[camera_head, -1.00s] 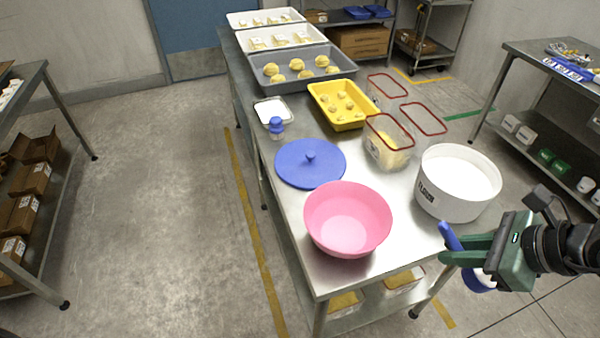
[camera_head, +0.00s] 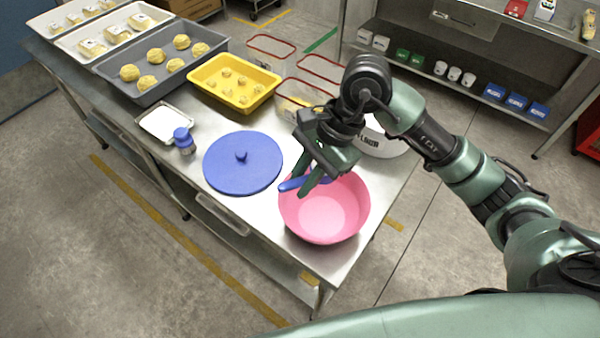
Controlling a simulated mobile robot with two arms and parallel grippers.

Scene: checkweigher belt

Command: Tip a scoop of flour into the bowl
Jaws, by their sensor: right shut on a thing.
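The pink bowl (camera_head: 322,215) stands near the front corner of the steel table. My right gripper (camera_head: 312,186) is over the bowl's back rim, shut on the blue handle of the scoop (camera_head: 291,184). The handle's end sticks out to the left of the fingers. The scoop's cup is hidden behind the gripper, so I cannot tell whether it holds flour or how it is tilted. The white flour tub (camera_head: 385,146) stands behind the bowl at the right, partly covered by my right arm. My left gripper is not in view.
A blue lid (camera_head: 243,163) lies left of the bowl. A blue-capped shaker (camera_head: 184,141) and a small white tray (camera_head: 165,123) are beyond it. A yellow tray (camera_head: 234,83), clear red-rimmed containers (camera_head: 321,70) and a grey dough tray (camera_head: 160,62) fill the table farther back.

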